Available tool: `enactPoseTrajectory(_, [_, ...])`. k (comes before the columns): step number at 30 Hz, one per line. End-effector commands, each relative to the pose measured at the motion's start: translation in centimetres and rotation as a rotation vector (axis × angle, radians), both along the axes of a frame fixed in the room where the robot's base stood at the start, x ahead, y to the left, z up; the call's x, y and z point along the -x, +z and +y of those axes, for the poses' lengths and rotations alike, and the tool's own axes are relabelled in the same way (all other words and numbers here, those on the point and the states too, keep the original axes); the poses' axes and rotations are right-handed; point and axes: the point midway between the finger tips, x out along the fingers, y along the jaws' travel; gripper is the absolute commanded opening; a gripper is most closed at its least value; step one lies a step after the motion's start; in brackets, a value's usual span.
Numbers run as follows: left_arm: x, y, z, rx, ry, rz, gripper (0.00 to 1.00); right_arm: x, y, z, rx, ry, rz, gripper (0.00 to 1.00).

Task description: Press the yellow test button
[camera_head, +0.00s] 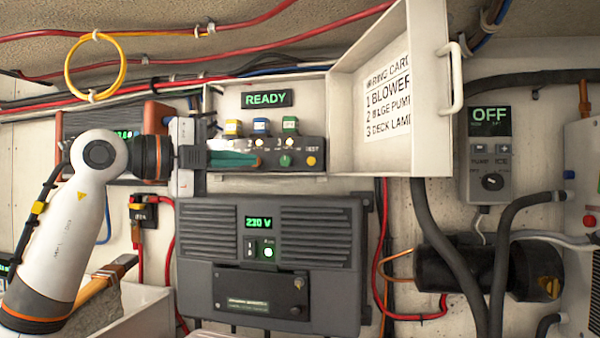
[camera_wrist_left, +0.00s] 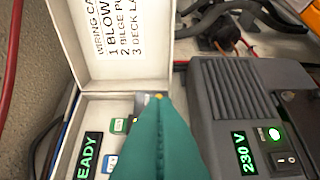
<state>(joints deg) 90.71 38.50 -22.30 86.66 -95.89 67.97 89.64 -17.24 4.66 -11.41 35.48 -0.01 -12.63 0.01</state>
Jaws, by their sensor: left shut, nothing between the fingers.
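The yellow test button (camera_head: 311,161) is at the right end of a dark switch strip (camera_head: 300,145) in an open white box, above the label TEST. In the left wrist view a small yellow spot (camera_wrist_left: 158,96), which looks like this button, shows just beyond the fingertips. My left gripper (camera_head: 256,159) is shut and empty, its teal fingers pointing right across the left part of the strip. In the head view its tips are left of the button, apart from it. In the left wrist view the fingers (camera_wrist_left: 158,105) cover much of the strip. My right gripper is not in view.
A READY display (camera_head: 267,99) is above yellow, blue and green switch blocks. The box's open lid (camera_head: 385,70) with a wiring card stands to the right. A grey 230 V unit (camera_head: 300,225) is below. Hoses and an OFF panel (camera_head: 490,150) are further right.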

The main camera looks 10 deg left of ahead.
Motion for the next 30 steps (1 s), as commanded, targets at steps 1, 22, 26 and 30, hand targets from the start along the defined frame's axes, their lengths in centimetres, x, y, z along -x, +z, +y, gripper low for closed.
enactPoseTrajectory(1, [0.0,0.1,0.0,0.000,0.000,0.000,0.00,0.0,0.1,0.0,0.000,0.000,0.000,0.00])
enactPoseTrajectory(22, [-5.4,0.5,-5.5,0.001,-0.003,0.004,0.00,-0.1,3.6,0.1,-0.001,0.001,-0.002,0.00])
enactPoseTrajectory(26, [-7.3,0.5,-7.3,0.000,-0.003,0.004,0.00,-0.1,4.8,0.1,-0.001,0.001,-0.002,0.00])
enactPoseTrajectory(30, [-9.5,0.4,-7.1,0.001,0.000,0.006,0.00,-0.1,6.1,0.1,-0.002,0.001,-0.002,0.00])
